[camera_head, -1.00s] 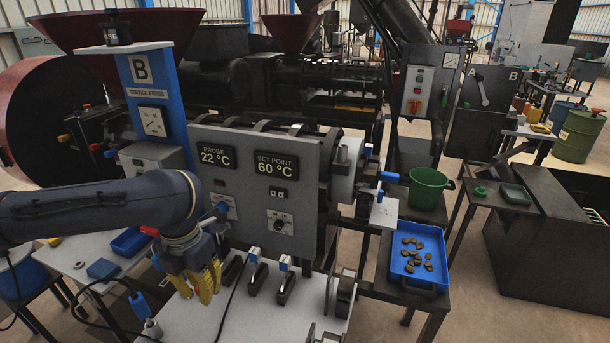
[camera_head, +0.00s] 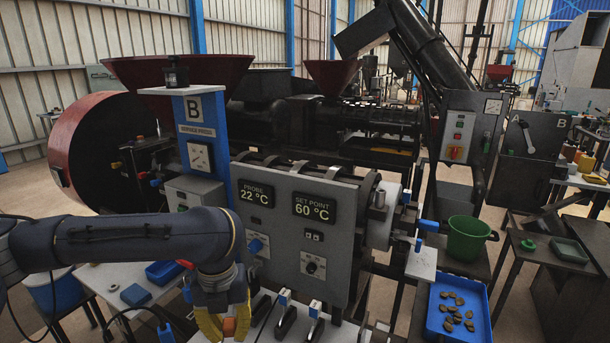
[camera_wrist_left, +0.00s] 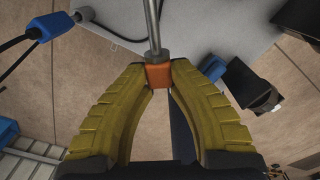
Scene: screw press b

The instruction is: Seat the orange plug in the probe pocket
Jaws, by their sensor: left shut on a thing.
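The orange plug (camera_wrist_left: 158,75) is a small block between the yellow fingertips of my left gripper (camera_wrist_left: 158,72), which is shut on it. A thin metal rod (camera_wrist_left: 153,25) meets the plug and runs away from it in the left wrist view. In the head view the plug (camera_head: 229,327) shows at the bottom edge, between the fingers of my left gripper (camera_head: 223,326), in front of the press panel's lower left. The panel has a PROBE display (camera_head: 255,194) reading 22 °C. I cannot make out the probe pocket. My right gripper is not in view.
The grey control panel (camera_head: 290,235) stands close behind my left gripper. Black handles with blue and white tops (camera_head: 287,322) stand just right of it. A blue tray (camera_head: 441,333) of brown pieces and a green bucket (camera_head: 467,240) are farther right. A blue connector (camera_wrist_left: 50,25) with a black cable is at upper left.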

